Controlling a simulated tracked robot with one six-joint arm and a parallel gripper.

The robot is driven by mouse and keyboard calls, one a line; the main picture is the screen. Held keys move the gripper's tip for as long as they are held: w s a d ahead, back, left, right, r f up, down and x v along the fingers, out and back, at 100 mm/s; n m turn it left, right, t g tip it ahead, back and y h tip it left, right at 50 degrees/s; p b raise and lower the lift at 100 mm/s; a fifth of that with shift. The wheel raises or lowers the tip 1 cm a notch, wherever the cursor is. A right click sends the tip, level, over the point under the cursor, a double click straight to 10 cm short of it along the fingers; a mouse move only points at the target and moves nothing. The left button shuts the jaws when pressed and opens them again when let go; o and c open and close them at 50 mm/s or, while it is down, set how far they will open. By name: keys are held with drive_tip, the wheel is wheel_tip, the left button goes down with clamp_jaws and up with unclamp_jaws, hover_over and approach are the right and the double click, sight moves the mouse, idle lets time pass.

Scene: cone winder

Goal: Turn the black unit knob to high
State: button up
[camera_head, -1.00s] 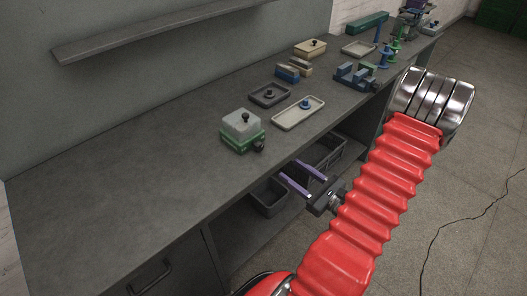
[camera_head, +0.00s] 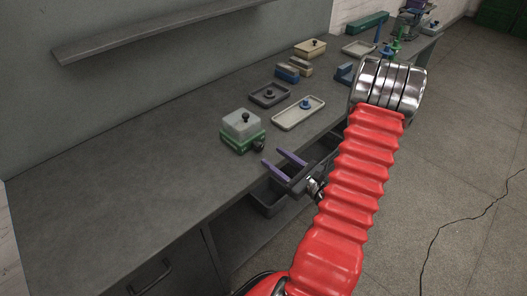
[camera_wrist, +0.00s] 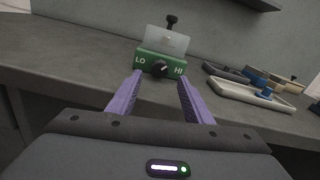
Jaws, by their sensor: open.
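The green unit (camera_head: 243,139) with a pale grey block and a black pin on top stands near the bench's front edge. Its black knob (camera_wrist: 159,68) sits on the front face between the white marks LO at left and HI at right; it also shows in the head view (camera_head: 259,146). A light mark on the knob seems to point up and right. My gripper (camera_head: 272,157) is open and empty, its purple fingers reaching toward the unit from the front. In the wrist view my fingertips (camera_wrist: 160,77) are spread either side of the knob, short of it.
A pale tray with a blue knobbed piece (camera_head: 298,113) and a dark tray (camera_head: 269,95) lie right of the unit. Blue and tan blocks (camera_head: 293,69) stand behind. The left bench top (camera_head: 120,150) is clear.

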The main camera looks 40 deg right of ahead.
sight(261, 148)
drive_tip(key=shift+w+a, duration=0.1)
drive_tip(key=shift+w, duration=2.85)
drive_tip(key=shift+c, duration=0.3)
drive_tip(key=c, duration=1)
drive_tip(key=shift+m, duration=2.3)
